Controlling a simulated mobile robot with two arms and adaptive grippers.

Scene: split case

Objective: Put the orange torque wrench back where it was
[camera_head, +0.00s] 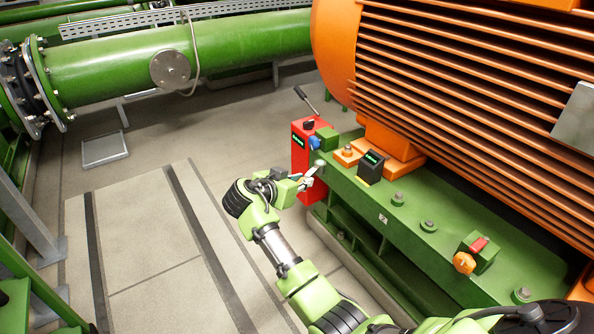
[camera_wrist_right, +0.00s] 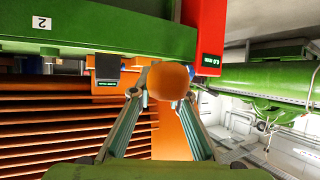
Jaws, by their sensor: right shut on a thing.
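My right gripper (camera_head: 305,181) is at the near side of the red box, by the end of the green beam. In the right wrist view its two fingers (camera_wrist_right: 165,96) close on an orange rounded thing, seen end-on, which I take to be the orange torque wrench (camera_wrist_right: 168,81). The rest of its length is hidden behind that end, and in the head view the gripper mostly covers it. I cannot tell whether it touches the beam or box. My left gripper is not in view.
The red box (camera_head: 300,157) with a small display stands at the end of the green beam (camera_head: 400,205). A black device (camera_head: 370,166) and several bolts sit on the beam. An orange knob (camera_head: 464,262) is nearer. The large orange motor (camera_head: 465,90) rises behind.

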